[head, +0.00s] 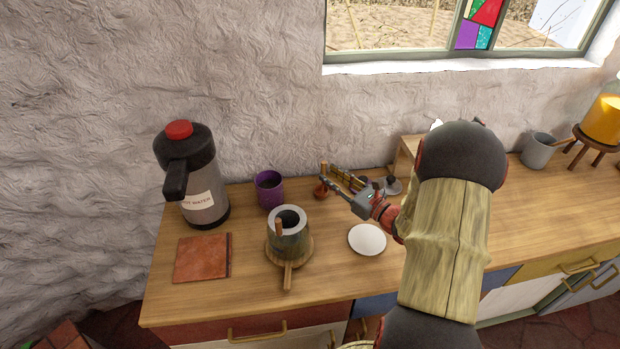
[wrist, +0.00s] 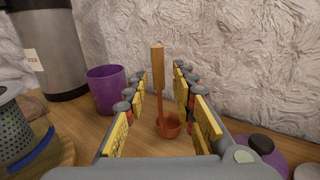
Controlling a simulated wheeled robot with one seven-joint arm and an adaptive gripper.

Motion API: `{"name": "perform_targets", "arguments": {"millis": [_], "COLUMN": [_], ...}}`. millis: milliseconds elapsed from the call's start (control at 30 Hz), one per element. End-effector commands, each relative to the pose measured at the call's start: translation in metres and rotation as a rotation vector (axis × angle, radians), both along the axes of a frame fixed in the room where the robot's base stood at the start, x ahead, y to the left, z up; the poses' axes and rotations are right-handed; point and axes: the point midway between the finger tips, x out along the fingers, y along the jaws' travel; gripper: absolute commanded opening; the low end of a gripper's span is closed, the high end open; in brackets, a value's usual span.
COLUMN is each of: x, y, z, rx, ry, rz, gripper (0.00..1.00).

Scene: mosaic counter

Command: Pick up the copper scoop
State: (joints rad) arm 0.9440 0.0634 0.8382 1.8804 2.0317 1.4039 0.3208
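The copper scoop (wrist: 171,126) stands with its bowl low on the counter and its wooden handle (wrist: 158,72) pointing up. In the head view the scoop's bowl (head: 321,189) shows at the tips of my gripper (head: 331,176), near the wall. My gripper (wrist: 160,80) is open, its yellow-padded fingers to the left and right of the scoop in the wrist view. No finger is seen touching it. I cannot tell how deep the scoop lies between the fingers.
A purple cup (head: 269,190) stands left of the scoop, with a hot-water flask (head: 205,180) farther left. A grey pot (head: 290,236) on a wooden holder and a white disc (head: 367,239) are in front. The rough wall (wrist: 230,40) is close behind.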

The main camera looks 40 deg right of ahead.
Motion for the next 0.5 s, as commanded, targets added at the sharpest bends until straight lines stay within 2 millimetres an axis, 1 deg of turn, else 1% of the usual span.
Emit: {"name": "perform_targets", "arguments": {"millis": [67, 367, 500], "x": [0.003, 0.033, 0.052], "y": [0.001, 0.005, 0.010], "z": [0.000, -0.003, -0.008], "rx": [0.000, -0.001, -0.001], "ry": [-0.002, -0.002, -0.002], "rz": [0.000, 0.002, 0.003], "gripper": [0.26, 0.26, 0.26]}}
